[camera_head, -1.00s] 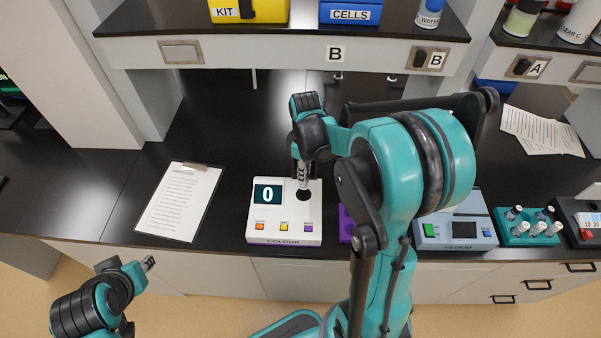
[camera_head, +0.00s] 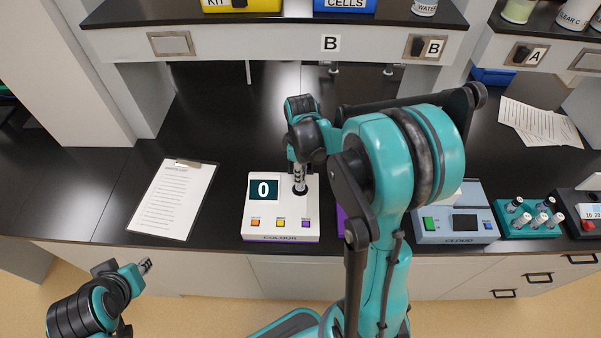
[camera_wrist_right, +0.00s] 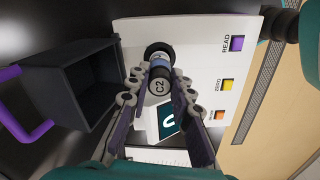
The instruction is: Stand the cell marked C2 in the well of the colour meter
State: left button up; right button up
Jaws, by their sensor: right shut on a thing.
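The colour meter (camera_head: 262,220) is a white box with a display reading 0 and three coloured buttons; it also shows in the right wrist view (camera_wrist_right: 200,60). Its well has a black round rim (camera_wrist_right: 157,48). My right gripper (camera_head: 299,182) is over the well, pointing down, shut on the cell marked C2 (camera_wrist_right: 159,80). The cell's dark cap faces the wrist camera and its far end overlaps the well's rim. I cannot tell how deep it sits. My left gripper (camera_head: 145,267) is low at the left, away from the meter; its jaws are too small to judge.
A dark open box with a purple handle (camera_wrist_right: 75,85) stands beside the meter. A blue-grey device (camera_head: 455,225) and a teal rack of cells (camera_head: 530,222) are further right. A clipboard (camera_head: 172,200) lies left. A shelf (camera_head: 270,45) overhangs the back.

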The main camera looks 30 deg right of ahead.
jog(key=shift+f+b, duration=0.65)
jog(key=shift+f, duration=0.05)
jog(key=shift+f, duration=0.15)
jog(key=shift+f+b, duration=0.65)
jog(key=shift+b, duration=0.05)
jog(key=o, duration=1.6)
jog(key=shift+o, duration=0.2)
jog(key=shift+r, duration=0.15)
